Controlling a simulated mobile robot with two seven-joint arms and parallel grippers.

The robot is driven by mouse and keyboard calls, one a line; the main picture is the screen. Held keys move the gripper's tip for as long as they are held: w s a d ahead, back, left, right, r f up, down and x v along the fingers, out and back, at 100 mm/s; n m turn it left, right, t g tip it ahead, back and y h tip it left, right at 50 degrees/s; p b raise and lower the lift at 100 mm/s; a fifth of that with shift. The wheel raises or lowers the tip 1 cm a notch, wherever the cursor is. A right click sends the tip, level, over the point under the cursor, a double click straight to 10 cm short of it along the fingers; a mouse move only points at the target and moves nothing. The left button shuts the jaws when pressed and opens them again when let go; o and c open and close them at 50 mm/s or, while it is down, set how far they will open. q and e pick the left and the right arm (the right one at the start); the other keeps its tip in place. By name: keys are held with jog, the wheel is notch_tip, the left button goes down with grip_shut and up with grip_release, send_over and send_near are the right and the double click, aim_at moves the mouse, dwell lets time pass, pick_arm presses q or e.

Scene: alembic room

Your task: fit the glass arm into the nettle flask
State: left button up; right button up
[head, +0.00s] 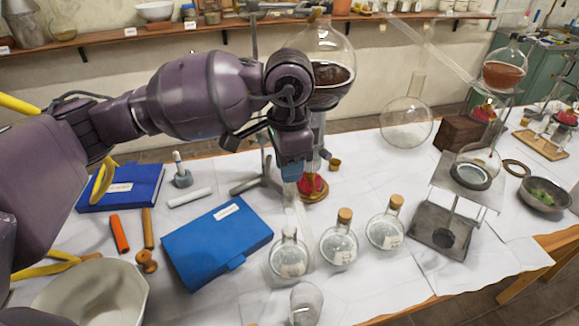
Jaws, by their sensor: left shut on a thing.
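My right gripper is not in view.
Two corked flasks (338,246) (385,230) stand to the right, and a clear glass (306,303) in front. A large flask of dark liquid (329,75) stands behind my gripper.

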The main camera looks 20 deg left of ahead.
aim_at(289, 185)
pick_arm(q)
jog(key=shift+f, duration=1.55)
jog(key=shift+w+f+b, duration=0.1)
jog(key=shift+f+b, duration=0.25)
jog(key=shift+f, duration=0.5)
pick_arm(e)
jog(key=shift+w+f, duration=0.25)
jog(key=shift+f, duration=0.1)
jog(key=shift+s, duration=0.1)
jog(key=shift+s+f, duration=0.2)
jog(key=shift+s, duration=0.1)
pick_arm(q)
jog(key=shift+f+b, duration=0.15)
jog(key=shift+b, duration=0.15)
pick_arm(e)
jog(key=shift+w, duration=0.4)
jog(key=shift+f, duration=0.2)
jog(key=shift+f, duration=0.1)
